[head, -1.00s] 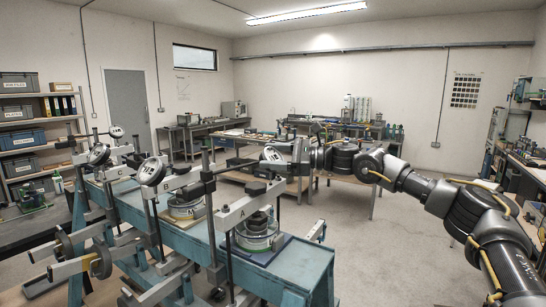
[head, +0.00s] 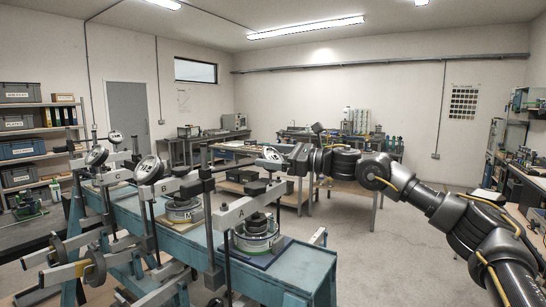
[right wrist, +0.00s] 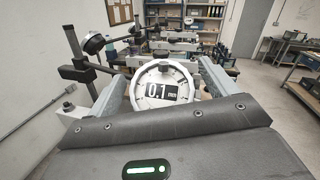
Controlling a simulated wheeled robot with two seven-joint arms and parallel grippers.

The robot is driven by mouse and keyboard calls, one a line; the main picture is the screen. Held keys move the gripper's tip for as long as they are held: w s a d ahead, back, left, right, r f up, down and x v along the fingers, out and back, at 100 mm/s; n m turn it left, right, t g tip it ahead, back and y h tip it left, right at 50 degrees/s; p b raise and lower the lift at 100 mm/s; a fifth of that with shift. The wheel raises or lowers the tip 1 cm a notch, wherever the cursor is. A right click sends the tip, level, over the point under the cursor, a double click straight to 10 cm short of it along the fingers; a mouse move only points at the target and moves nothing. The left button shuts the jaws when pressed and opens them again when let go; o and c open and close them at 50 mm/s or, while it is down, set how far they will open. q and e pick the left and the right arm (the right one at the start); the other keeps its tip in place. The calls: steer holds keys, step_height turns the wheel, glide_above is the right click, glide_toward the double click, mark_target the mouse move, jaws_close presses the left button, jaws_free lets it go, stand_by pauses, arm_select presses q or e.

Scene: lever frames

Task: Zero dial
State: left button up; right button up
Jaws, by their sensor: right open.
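A round dial gauge (head: 268,158) with a white face stands above lever frame A (head: 241,213). In the right wrist view the dial (right wrist: 162,90) faces me and shows "0.1" with smaller lettering beside it. My right gripper (head: 279,157) is at this dial. In the right wrist view the right gripper (right wrist: 162,74) is open, one finger on each side of the dial's rim; I cannot tell whether they touch it. Frame B (head: 165,186) has its own dial (head: 149,169), and further dials (head: 97,156) stand beyond it. My left gripper is out of view.
The frames stand on a blue steel bench (head: 290,270). Upright posts (head: 208,200) and lever arms rise close to the dials. A wooden table (head: 347,190) stands behind my right arm. The floor (head: 375,260) right of the bench is clear.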

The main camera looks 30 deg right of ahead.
steer(key=shift+s, duration=0.1)
steer(key=shift+s+d+f+b, duration=0.15)
steer(key=shift+s+d+b, duration=0.1)
steer(key=shift+d+b, duration=0.1)
steer(key=b+v, duration=0.3)
steer(key=v, duration=0.7)
steer(key=shift+a, duration=0.1)
